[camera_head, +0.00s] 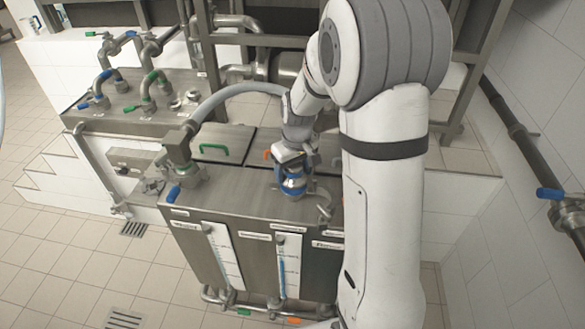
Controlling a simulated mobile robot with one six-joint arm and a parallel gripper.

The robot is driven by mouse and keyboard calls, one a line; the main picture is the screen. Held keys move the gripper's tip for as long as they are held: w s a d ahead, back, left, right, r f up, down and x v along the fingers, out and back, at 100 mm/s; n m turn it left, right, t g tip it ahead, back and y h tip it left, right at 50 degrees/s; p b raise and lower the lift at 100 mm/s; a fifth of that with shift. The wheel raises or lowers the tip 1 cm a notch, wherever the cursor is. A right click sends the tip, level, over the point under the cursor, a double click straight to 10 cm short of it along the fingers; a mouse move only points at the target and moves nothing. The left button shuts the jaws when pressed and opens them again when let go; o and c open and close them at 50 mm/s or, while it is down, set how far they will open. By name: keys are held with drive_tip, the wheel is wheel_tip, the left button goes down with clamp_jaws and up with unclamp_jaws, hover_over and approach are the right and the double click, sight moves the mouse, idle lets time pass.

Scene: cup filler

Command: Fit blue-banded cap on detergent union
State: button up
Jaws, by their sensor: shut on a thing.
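My gripper (290,168) points down over the right part of the steel tank top and is shut on the blue-banded cap (292,187). The cap is a short metal cylinder with a blue band, and it looks upright. It is at or just above the tank top (240,187); I cannot tell whether it touches anything under it. The detergent union is not clearly seen and may be hidden below the cap and gripper. A metal fitting (324,212) stands just right of the cap, partly behind my arm.
A hose (235,90) curves from a left fitting (178,150) behind my gripper. Green (216,152) and orange (267,154) handles lie on lids behind. Pipes with blue and green levers (148,85) stand back left. The tank top between left fitting and cap is clear.

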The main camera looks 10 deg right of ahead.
sight(295, 165)
drive_tip(key=shift+f+b, duration=0.7)
drive_tip(key=shift+f, duration=0.15)
drive_tip(key=o, duration=1.3)
drive_tip(key=r, duration=0.7)
drive_tip(key=shift+s+d+r, duration=0.15)
drive_tip(key=shift+s+r, duration=0.2)
drive_tip(key=shift+s, duration=0.05)
drive_tip(key=shift+r+p, duration=1.6)
drive_tip(key=shift+r, duration=1)
drive_tip(key=s+r+m, duration=0.1)
drive_tip(key=s, duration=0.6)
drive_tip(key=s+r+m+t, duration=0.1)
drive_tip(key=s, duration=0.7)
drive_tip(key=s+r+m, duration=0.1)
drive_tip(key=s+r, duration=0.1)
drive_tip(key=s, duration=0.5)
drive_tip(key=shift+s+r+m+t, duration=0.1)
drive_tip(key=shift+s+m+t, duration=0.15)
drive_tip(key=shift+m+t, duration=0.15)
